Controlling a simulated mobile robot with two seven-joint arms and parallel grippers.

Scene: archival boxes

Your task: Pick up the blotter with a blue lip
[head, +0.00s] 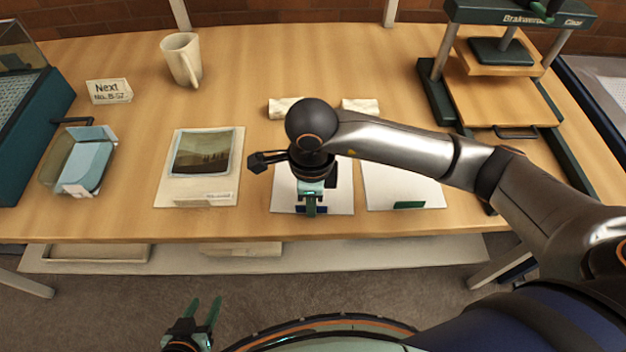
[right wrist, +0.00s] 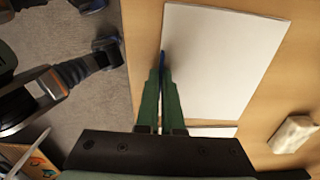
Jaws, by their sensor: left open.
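The white blotter with a blue lip (head: 286,190) lies flat near the front edge of the table, partly hidden under my right arm. It also shows in the right wrist view (right wrist: 220,62). My right gripper (head: 312,212) is over the middle of the blue lip. In the right wrist view its green fingers (right wrist: 162,72) are close together, with the blue lip between their tips. My left gripper (head: 203,312) is open and empty, low in front of the table.
A second white blotter with a green lip (head: 403,180) lies just to the right. A picture on a mount (head: 172,190) lies to the left, beyond it a clear-sided tray (head: 58,170). A mug (head: 181,60), white blocks (head: 284,107) and a press (head: 436,95) stand further back.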

